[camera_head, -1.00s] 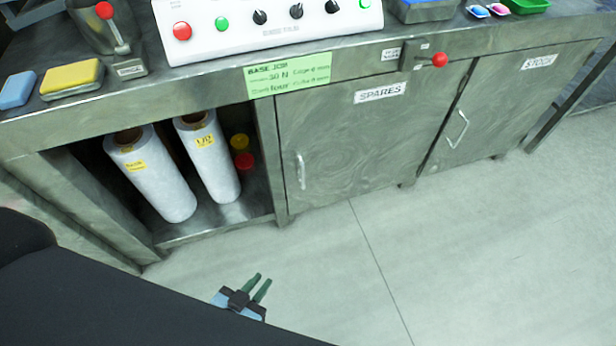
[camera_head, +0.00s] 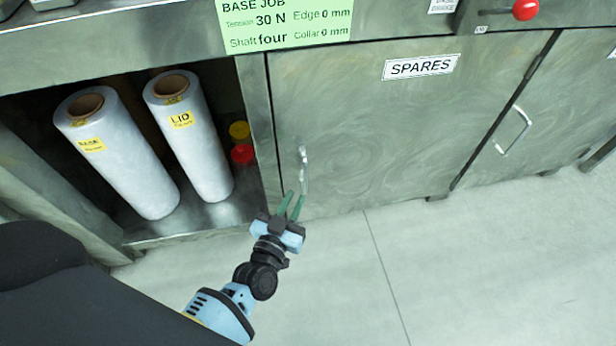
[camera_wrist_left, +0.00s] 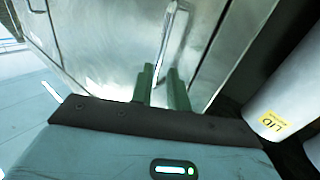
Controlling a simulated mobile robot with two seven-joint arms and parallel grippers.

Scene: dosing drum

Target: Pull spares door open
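The spares door (camera_head: 370,130) is a grey metal panel labelled SPARES, and it is shut flush in the cabinet front. Its upright bar handle (camera_head: 304,168) is near the door's left edge. My left gripper (camera_head: 295,196) has its two green fingers apart, at the lower end of the handle. In the left wrist view, the handle (camera_wrist_left: 173,38) runs upward just beyond the fingertips of the gripper (camera_wrist_left: 162,70), roughly in line with the gap between them. I cannot tell whether the handle's lower end is between the fingers. My right gripper is not in view.
An open bay left of the door holds two white film rolls (camera_head: 125,165) (camera_head: 195,140), with a yellow cap (camera_head: 239,130) and a red cap (camera_head: 242,154). A second door (camera_head: 570,110) with a handle is to the right. The floor (camera_head: 440,270) in front is clear.

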